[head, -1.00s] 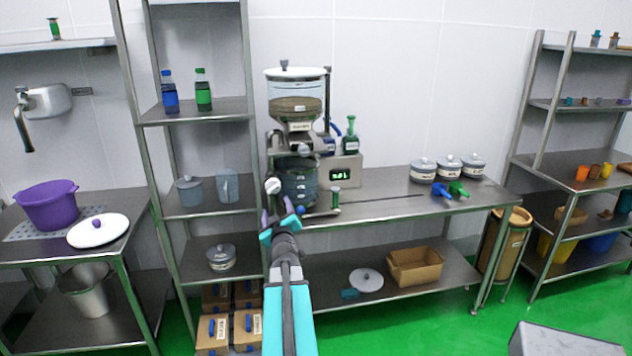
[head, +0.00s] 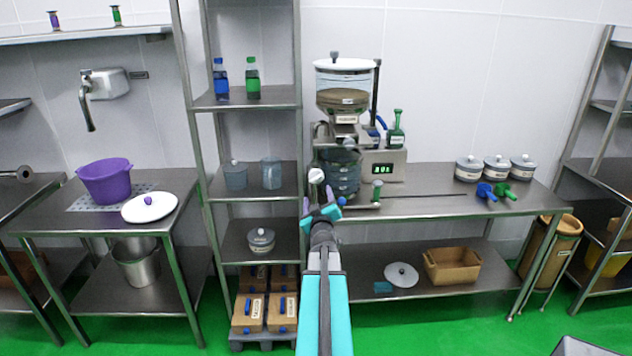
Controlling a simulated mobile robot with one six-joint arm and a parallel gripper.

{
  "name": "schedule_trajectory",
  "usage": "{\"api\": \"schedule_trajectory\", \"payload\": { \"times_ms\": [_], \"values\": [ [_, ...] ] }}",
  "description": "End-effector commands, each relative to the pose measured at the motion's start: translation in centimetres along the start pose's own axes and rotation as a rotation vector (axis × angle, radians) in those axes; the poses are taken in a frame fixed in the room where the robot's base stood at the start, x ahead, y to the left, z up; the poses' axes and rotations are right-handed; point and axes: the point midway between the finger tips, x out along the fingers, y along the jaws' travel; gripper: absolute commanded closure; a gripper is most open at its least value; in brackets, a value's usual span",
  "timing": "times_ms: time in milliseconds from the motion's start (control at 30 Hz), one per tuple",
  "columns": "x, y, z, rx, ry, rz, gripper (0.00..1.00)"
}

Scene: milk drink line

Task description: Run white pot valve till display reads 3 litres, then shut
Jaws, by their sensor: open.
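The dispenser on the middle bench has a clear hopper (head: 342,98) with a white lid and brownish contents. Below it stands a dark see-through pot (head: 340,174). A white round knob (head: 316,176) shows at the pot's left front; I cannot tell for sure that it is the valve handle, or how it is turned. The display (head: 383,169) shows lit green digits too small to read surely. My gripper (head: 321,209) is open and empty just below the white knob, apart from it in the picture. The arm hides part of the bench front.
A green-topped stopper (head: 377,190) stands right of the pot at the bench edge. Blue and green valves (head: 493,191) and several lidded pots (head: 497,168) are farther right. A shelf rack (head: 249,169) stands close on the left.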

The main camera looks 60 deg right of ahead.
Motion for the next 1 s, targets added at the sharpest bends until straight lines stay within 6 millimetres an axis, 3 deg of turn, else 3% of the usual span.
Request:
{"api": "schedule_trajectory", "payload": {
  "times_ms": [1000],
  "values": [
    [8.3,0.0,-0.1,0.0,0.0,0.0,0.39]
  ]
}}
